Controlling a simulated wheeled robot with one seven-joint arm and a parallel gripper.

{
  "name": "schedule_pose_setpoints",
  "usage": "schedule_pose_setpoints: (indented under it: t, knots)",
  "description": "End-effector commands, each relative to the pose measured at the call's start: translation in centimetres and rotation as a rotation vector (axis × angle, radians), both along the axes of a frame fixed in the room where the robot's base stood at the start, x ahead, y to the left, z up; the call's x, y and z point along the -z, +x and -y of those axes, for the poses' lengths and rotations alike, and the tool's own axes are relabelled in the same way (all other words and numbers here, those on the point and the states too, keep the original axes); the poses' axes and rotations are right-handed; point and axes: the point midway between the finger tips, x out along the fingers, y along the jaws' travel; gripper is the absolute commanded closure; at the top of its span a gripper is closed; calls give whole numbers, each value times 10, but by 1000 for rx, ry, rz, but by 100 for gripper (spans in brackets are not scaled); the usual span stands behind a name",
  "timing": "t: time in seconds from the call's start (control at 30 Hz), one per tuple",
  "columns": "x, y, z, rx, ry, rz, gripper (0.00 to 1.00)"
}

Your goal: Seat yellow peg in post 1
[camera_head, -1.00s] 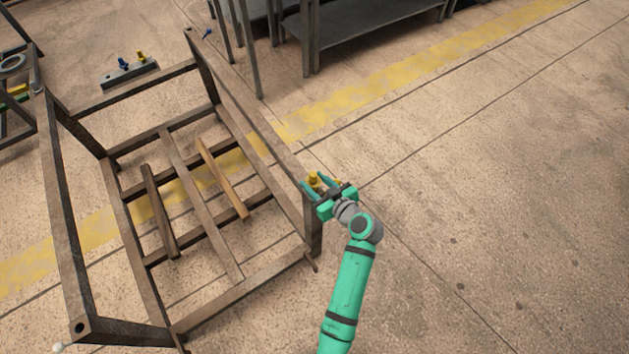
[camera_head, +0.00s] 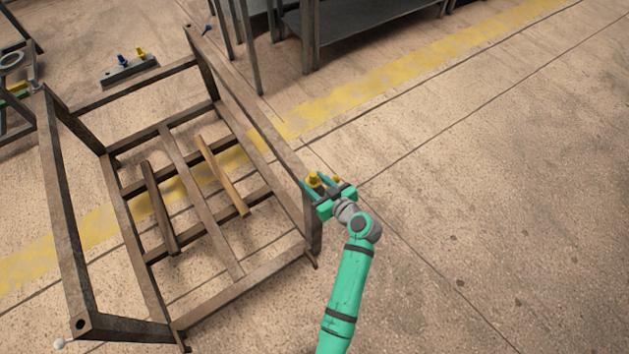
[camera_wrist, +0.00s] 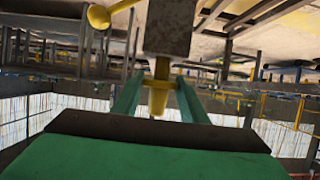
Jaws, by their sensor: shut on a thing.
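The yellow peg (camera_head: 314,180) is at my gripper (camera_head: 326,190), by the top of the rack's right-hand corner post (camera_head: 314,232) in the head view. In the wrist view the yellow peg (camera_wrist: 159,92) sits between the two green fingers of my gripper (camera_wrist: 158,95), which are shut on it. The peg's narrower part meets the end of a dark square post (camera_wrist: 169,28). I cannot tell how deep the peg goes in, as the gripper hides the post top in the head view.
The brown metal rack (camera_head: 215,305) has open corner posts and loose bars across its base. A grey holder (camera_head: 130,73) with a blue and a yellow peg lies on the floor behind it. A dark shelf (camera_head: 365,22) stands at the back. The floor to the right is clear.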

Motion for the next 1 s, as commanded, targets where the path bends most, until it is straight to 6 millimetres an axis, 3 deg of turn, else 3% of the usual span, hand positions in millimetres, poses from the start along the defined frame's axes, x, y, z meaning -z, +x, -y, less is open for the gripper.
schedule_pose_setpoints:
  t: [0.87, 0.9, 0.97, 1.0]
  knots:
    - [17, 0, 0, 0, 1, 2, 100]
    - [17, 0, 0, 0, 0, 2, 51]
    - [17, 0, 0, 0, 1, 1, 39]
    - [17, 0, 0, 0, 1, 1, 39]
